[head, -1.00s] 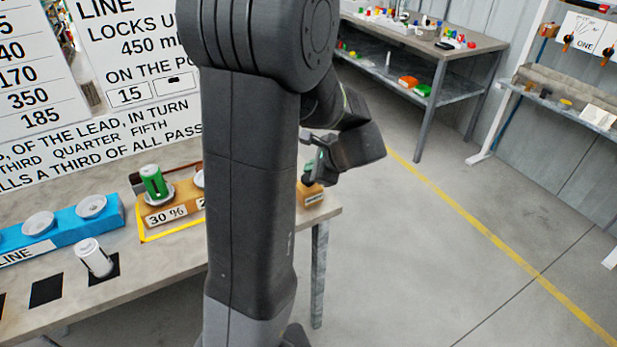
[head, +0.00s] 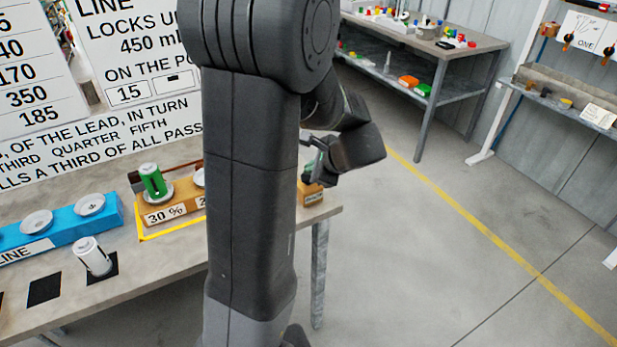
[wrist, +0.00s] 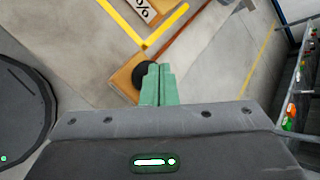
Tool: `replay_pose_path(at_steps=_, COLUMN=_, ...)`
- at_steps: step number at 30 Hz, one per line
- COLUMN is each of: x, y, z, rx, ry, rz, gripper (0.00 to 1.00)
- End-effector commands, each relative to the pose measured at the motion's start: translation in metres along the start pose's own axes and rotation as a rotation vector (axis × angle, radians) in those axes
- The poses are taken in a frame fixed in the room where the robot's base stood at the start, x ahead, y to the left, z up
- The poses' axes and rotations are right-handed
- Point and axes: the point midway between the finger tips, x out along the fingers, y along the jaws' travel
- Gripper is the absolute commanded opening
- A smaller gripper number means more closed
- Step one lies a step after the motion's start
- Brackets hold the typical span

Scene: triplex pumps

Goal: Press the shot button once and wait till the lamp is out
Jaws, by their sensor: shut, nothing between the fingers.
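The shot button appears as a black round cap (wrist: 143,74) on a small wooden box (wrist: 124,78) in the wrist view. The box also shows at the bench's right end in the head view (head: 312,194), partly behind my arm and gripper. My gripper (wrist: 159,70) is shut and empty, its green fingers together. In the wrist view the fingertips overlap the button's right side. I cannot tell whether they touch it. I cannot make out a lit lamp in either view.
On the bench stand a wooden tray labelled 30 % (head: 172,212) with a green cylinder (head: 153,180), a blue rack (head: 65,226) and a white cylinder (head: 94,257). Open floor (head: 440,260) lies right of the bench. A second bench (head: 450,50) stands behind.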

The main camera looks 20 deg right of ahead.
Motion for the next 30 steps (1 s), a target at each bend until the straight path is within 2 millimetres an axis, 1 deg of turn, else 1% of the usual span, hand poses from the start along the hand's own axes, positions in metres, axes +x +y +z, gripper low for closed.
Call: replay_pose_path(at_steps=30, x=0.0059, y=0.0044, z=-0.0044, rx=0.000, ry=0.000, rz=0.000, gripper=0.00)
